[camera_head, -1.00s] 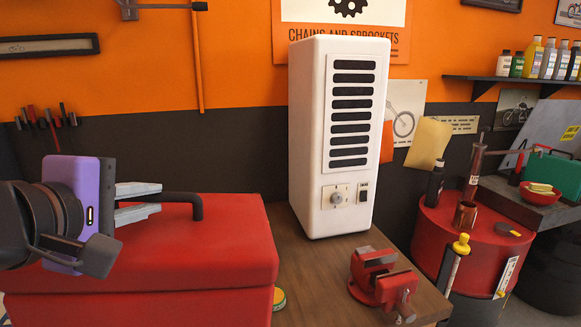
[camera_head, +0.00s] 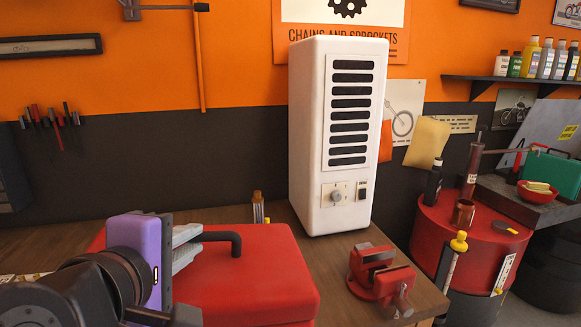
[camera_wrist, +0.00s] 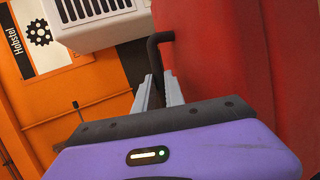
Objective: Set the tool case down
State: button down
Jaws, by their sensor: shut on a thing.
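The tool case (camera_head: 246,276) is a red box with a black bar handle on its lid, seen at the lower middle-left of the head view. It also fills the right side of the wrist view (camera_wrist: 220,60). My gripper (camera_head: 192,248) is shut on the handle of the case, with its pale fingers at the left part of the bar. In the wrist view, the fingers (camera_wrist: 158,95) meet the dark handle (camera_wrist: 155,55). The case is low over or on the wooden bench (camera_head: 300,285); its underside is hidden, so I cannot tell whether it touches.
A tall white heater-like unit (camera_head: 340,135) stands on the bench behind and right of the case. A red vise (camera_head: 380,275) sits at the right front of the bench. A small bottle (camera_head: 258,207) stands behind the case. A red drum (camera_head: 470,250) is further right.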

jog(key=s+d+f+n+y, duration=0.1)
jog(key=s+d+f, duration=0.2)
jog(key=d+f, duration=1.45)
jog(key=s+d+f+y, duration=0.1)
jog(key=s+d+f, duration=0.2)
jog(key=d+f, duration=1.5)
notch_tip(320, 180, down, 21)
jog(key=s+a+b, duration=0.1)
jog(key=s+b, duration=0.1)
jog(key=b, duration=0.8)
jog(key=shift+a+r, duration=0.15)
jog(key=shift+r, duration=0.05)
jog(key=shift+s, duration=0.1)
